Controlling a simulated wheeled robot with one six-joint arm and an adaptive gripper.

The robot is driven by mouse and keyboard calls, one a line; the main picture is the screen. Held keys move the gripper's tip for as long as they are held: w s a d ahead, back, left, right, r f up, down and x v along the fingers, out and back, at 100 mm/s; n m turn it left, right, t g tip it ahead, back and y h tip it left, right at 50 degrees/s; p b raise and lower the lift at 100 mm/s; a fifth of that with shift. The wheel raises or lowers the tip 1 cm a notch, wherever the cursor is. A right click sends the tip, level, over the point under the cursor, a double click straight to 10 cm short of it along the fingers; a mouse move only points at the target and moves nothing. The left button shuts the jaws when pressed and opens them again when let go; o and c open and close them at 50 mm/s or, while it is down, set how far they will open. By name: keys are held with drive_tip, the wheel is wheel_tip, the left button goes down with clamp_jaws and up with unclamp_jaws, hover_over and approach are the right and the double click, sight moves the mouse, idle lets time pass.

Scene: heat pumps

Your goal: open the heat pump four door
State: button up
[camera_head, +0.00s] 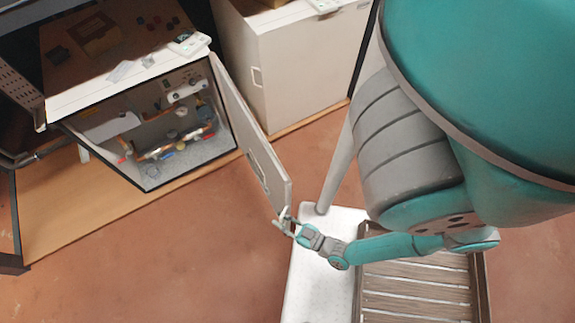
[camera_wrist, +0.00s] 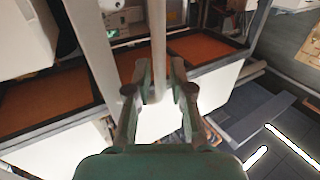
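The heat pump door (camera_head: 252,135) is a pale panel, swung wide open from the right side of a white heat pump unit (camera_head: 128,83). Pipes, valves and gauges (camera_head: 180,140) show inside the unit. My gripper (camera_head: 285,221) is at the free lower corner of the door. In the wrist view a pale upright bar (camera_wrist: 158,45) runs down between the two fingers of my gripper (camera_wrist: 160,75). The fingers stand apart, with a gap on each side of the bar. Whether this bar is the door's handle or its edge is unclear.
Another white cabinet (camera_head: 290,70) stands to the right behind the door. The reddish floor (camera_head: 150,250) is clear in front of the unit. My arm and base fill the right of the head view.

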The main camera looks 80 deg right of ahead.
drive_tip(key=shift+s, duration=0.1)
drive_tip(key=v, duration=1.1)
drive_tip(key=shift+s+a, duration=0.25)
drive_tip(key=shift+s, duration=0.1)
idle(0.5)
